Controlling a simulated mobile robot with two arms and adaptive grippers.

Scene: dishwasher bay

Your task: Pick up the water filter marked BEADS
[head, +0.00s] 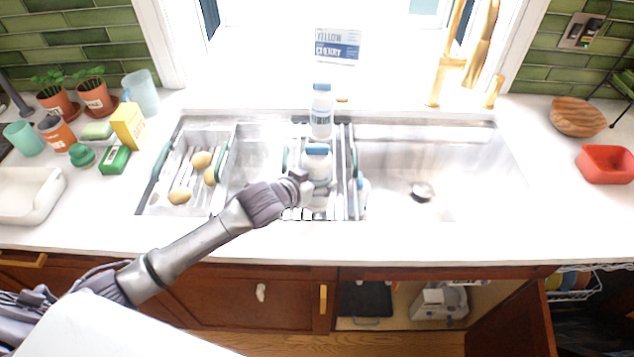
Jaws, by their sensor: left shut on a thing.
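My left gripper (312,188) reaches in from the left over the sink and is shut on a white filter with a blue cap (317,158). The filter looks upright above the rack across the middle of the sink. The gripper covers part of its lower body, and I cannot read any BEADS mark on it. A second white, blue-capped bottle-shaped filter (321,112) stands just behind it, apart from the gripper; its label is too small to read. My right gripper is not in view.
A rack (347,190) spans the sink's middle. The left basin holds a drainer with several potatoes (201,160); the right basin (440,150) is mostly empty. A gold faucet (450,78) stands behind. A yellow box (128,126) is at left, a red tray (606,165) at right.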

